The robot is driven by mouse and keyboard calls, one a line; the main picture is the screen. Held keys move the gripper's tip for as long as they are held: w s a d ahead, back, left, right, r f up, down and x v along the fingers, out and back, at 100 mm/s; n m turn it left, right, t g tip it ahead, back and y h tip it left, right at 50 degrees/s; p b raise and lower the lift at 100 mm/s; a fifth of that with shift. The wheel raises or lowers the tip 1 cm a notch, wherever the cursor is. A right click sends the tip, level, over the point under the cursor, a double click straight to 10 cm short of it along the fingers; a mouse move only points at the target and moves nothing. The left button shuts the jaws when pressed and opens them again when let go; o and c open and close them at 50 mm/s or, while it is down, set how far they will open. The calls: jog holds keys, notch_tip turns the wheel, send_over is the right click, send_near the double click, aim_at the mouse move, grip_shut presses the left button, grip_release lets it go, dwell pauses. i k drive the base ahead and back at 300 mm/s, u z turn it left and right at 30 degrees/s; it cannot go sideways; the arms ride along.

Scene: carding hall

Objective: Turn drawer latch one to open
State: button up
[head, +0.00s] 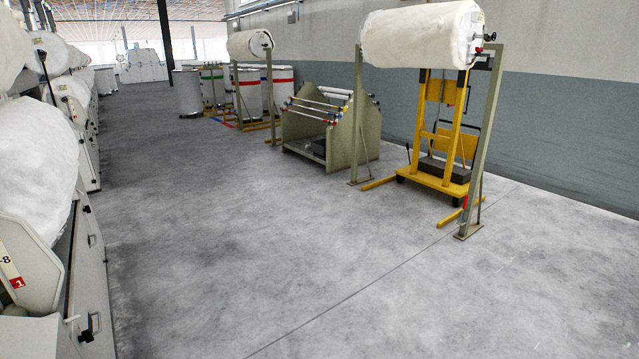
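A machine front (88,290) stands along the lower left edge of the head view, cut off by the frame. A small black latch or knob (87,334) sits low on its face, with a thin pale lever beside it. A red label with a white 1 (17,283) is on the pale housing above and to the left. I cannot tell whether this label belongs to that latch, or whether the latch is turned. My gripper is not in view.
Grey floor (240,230) is clear in the middle. White rolls (420,35) hang on a stand at right, near a yellow lift truck (437,180). A roller rack (345,135) and striped cans (283,92) stand farther back. More machines line the left.

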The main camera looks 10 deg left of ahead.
aim_at(87, 337)
jog(key=u, duration=0.15)
jog(key=i, duration=1.5)
jog(key=u, duration=0.85)
jog(key=i, duration=0.9)
jog(key=u, duration=1.2)
jog(key=i, duration=0.8)
jog(key=z, duration=0.6)
jog(key=k, duration=0.8)
jog(key=u, duration=0.05)
